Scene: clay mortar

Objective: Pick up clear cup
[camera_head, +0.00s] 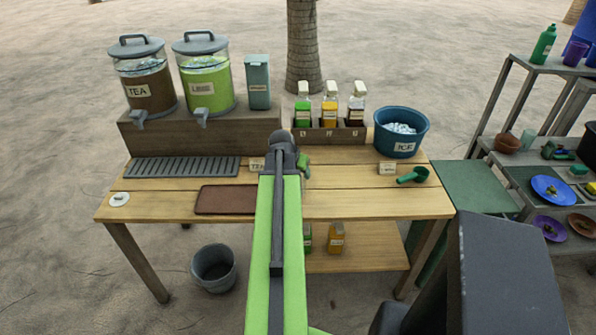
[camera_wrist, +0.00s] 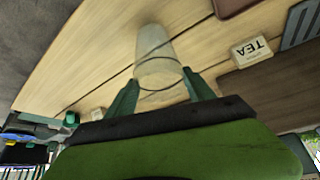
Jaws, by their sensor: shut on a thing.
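The clear cup (camera_wrist: 157,45) is a see-through, pale tumbler between the two green fingers of my gripper (camera_wrist: 160,86) in the wrist view. The fingers press on its sides near the end closest to my wrist. I cannot tell whether the cup touches the wooden table. In the head view my gripper (camera_head: 303,163) shows only in part at the middle of the table, past the end of my green arm. The cup is hidden there behind my arm.
Behind the gripper are a bottle rack (camera_head: 330,136) and the blue ice bucket (camera_head: 401,140). A TEA sign (camera_wrist: 251,51) stands close by. A brown mat (camera_head: 226,200) and drip grate (camera_head: 182,167) lie left; a green scoop (camera_head: 413,176) lies right. The front right tabletop is clear.

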